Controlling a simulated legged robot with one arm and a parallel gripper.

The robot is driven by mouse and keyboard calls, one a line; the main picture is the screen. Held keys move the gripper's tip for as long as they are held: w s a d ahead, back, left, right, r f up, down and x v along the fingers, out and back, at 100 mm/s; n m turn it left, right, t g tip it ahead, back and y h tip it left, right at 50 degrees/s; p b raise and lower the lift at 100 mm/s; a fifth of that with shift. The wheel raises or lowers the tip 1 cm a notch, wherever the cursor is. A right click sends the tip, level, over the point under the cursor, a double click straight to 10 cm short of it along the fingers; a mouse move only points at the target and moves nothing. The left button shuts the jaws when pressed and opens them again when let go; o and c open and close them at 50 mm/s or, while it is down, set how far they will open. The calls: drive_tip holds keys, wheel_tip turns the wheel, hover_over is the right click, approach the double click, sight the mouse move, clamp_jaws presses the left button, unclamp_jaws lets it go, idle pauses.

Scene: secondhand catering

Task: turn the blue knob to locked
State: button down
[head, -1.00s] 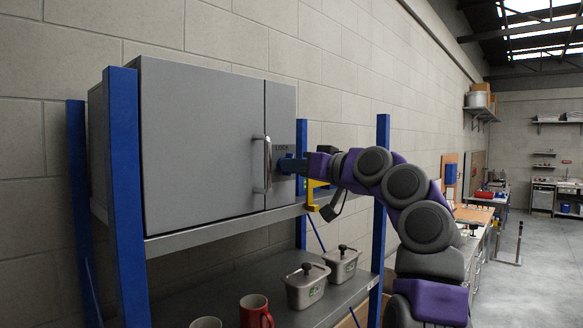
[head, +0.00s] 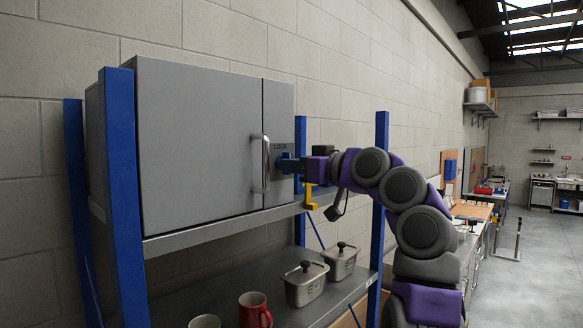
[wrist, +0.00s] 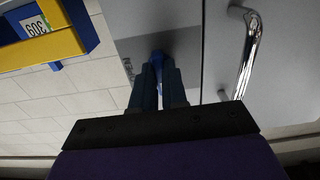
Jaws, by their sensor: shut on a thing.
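The grey cabinet (head: 195,140) stands on the blue rack's upper shelf, and its door is closed. A narrow front panel (head: 279,112) on its right side carries a dark label, partly readable as LOCK in the head view. My gripper (head: 284,165) reaches this panel from the right. In the wrist view, my gripper (wrist: 158,80) is shut on the blue knob (wrist: 157,57), with a dark blue finger on each side. The fingers hide most of the knob, so I cannot tell which way it points.
A chrome door handle (head: 266,165) stands out just left of the knob; it also shows in the wrist view (wrist: 247,55). A blue rack post (head: 301,140) and a yellow bracket (head: 310,196) are close by. Lidded steel containers (head: 304,285) and a red mug (head: 254,310) stand below.

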drive_tip(key=c, duration=1.2)
unclamp_jaws()
drive_tip(key=shift+d+r, duration=0.1)
drive_tip(key=shift+d, duration=0.15)
drive_tip(key=shift+o, duration=0.2)
drive_tip(key=b+v, duration=0.4)
drive_tip(key=v, duration=1.3)
drive_tip(key=shift+d+b, duration=0.1)
drive_tip(key=shift+b, duration=0.2)
